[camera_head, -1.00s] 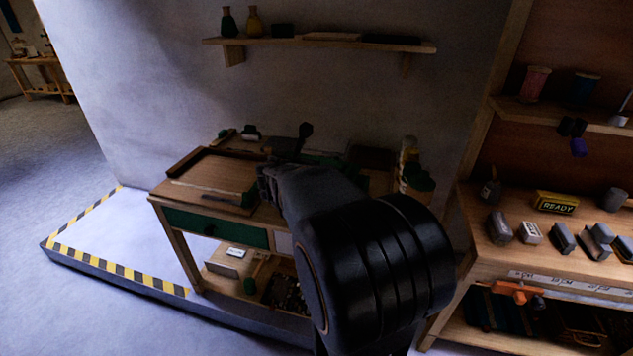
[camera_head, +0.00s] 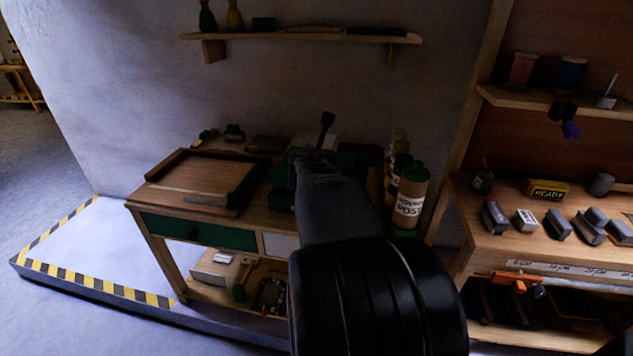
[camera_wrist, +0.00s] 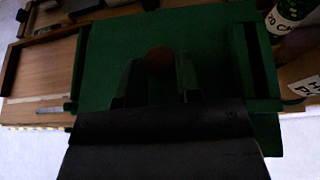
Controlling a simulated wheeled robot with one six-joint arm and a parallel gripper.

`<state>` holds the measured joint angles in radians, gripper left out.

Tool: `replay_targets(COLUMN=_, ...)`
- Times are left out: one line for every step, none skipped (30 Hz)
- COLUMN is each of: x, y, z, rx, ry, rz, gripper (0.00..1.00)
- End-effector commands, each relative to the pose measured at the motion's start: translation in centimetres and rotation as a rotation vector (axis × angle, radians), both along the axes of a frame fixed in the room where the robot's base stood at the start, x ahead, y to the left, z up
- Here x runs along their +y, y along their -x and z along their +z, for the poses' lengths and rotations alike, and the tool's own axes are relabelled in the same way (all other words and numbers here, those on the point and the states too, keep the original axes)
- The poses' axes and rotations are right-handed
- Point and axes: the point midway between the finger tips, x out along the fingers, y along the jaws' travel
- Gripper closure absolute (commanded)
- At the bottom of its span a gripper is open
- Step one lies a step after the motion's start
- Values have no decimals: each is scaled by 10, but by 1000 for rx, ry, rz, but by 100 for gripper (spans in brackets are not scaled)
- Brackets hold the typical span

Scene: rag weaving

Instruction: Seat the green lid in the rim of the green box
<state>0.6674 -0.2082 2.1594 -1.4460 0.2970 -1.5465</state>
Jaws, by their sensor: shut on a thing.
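The green lid (camera_wrist: 205,35) is a flat green panel with a round brown knob (camera_wrist: 160,62) in the wrist view. My gripper (camera_wrist: 157,78) is shut on this knob, one finger on each side. In the head view, my gripper (camera_head: 316,158) is over the right part of the table, and my arm hides most of the lid and box. Part of the green box (camera_head: 281,190) shows left of my arm. In the wrist view, a dark gap beside a green edge shows at the lid's right. I cannot tell whether the lid touches the rim.
A wooden tray (camera_head: 172,197) lies left on the table; its frame also shows in the wrist view (camera_wrist: 12,65). A labelled bottle with a green cap (camera_head: 411,198) stands close at the right. A wall shelf (camera_head: 300,38) is above. A workbench (camera_head: 520,235) is at the right.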

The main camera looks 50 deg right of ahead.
Motion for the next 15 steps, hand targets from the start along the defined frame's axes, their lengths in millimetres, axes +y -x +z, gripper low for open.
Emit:
replay_targets(x=-9, y=-11, z=-13, rx=2, ry=-3, rz=0, gripper=100)
replay_targets(x=-14, y=-17, z=-17, rx=3, ry=-3, rz=0, gripper=100)
replay_targets(x=-21, y=-25, z=-21, rx=4, ry=-2, rz=1, gripper=100)
replay_targets(x=-26, y=-31, z=-25, rx=2, ry=-3, rz=0, gripper=100)
replay_targets(x=-30, y=-36, z=-28, rx=2, ry=-3, rz=0, gripper=100)
replay_targets(x=-37, y=-44, z=-31, rx=2, ry=-2, rz=0, gripper=100)
replay_targets(x=-41, y=-50, z=-34, rx=1, ry=-3, rz=1, gripper=100)
replay_targets(x=-45, y=-54, z=-40, rx=2, ry=-3, rz=0, gripper=100)
replay_targets(x=-48, y=-58, z=-50, rx=2, ry=-2, rz=1, gripper=100)
replay_targets(x=-51, y=-61, z=-54, rx=1, ry=-3, rz=1, gripper=100)
replay_targets(x=-53, y=-64, z=-59, rx=1, ry=-3, rz=1, gripper=100)
replay_targets(x=-56, y=-68, z=-63, rx=1, ry=-2, rz=1, gripper=100)
replay_targets(x=-58, y=-70, z=-66, rx=0, ry=-2, rz=1, gripper=100)
replay_targets(x=-60, y=-72, z=-69, rx=1, ry=-2, rz=1, gripper=100)
replay_targets(x=-62, y=-75, z=-72, rx=0, ry=0, rz=1, gripper=100)
